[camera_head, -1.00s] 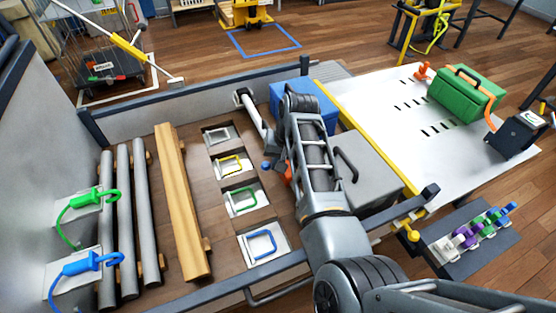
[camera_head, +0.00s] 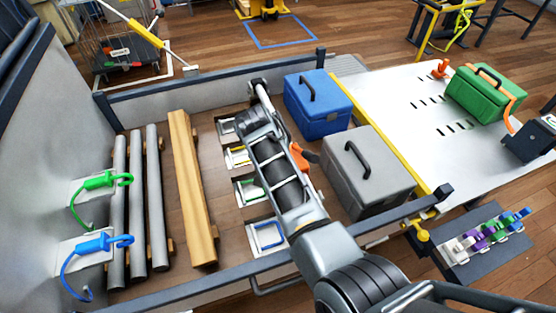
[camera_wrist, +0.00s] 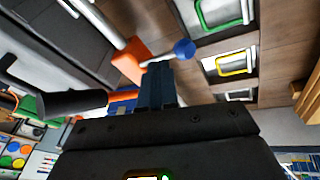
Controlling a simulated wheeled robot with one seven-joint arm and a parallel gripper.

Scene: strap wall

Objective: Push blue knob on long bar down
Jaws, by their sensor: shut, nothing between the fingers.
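The blue knob (camera_wrist: 184,48) shows in the wrist view at the end of a short pale metal rod. The rod (camera_wrist: 158,60) runs left to an orange block (camera_wrist: 130,62), where a long pale bar (camera_wrist: 98,22) comes in from the upper left. My gripper (camera_wrist: 157,72) is shut and empty. Its fingertips lie just below and left of the knob in this view; I cannot tell whether they touch it. In the head view my arm hides the knob and the fingertips, and an orange part (camera_head: 299,157) shows beside the arm.
White-framed recesses with yellow (camera_head: 238,157), green (camera_head: 250,190) and blue (camera_head: 268,237) handles lie left of and under my arm. A blue box (camera_head: 318,108) and a grey box (camera_head: 368,180) stand to its right. A wooden beam (camera_head: 190,190) lies farther left.

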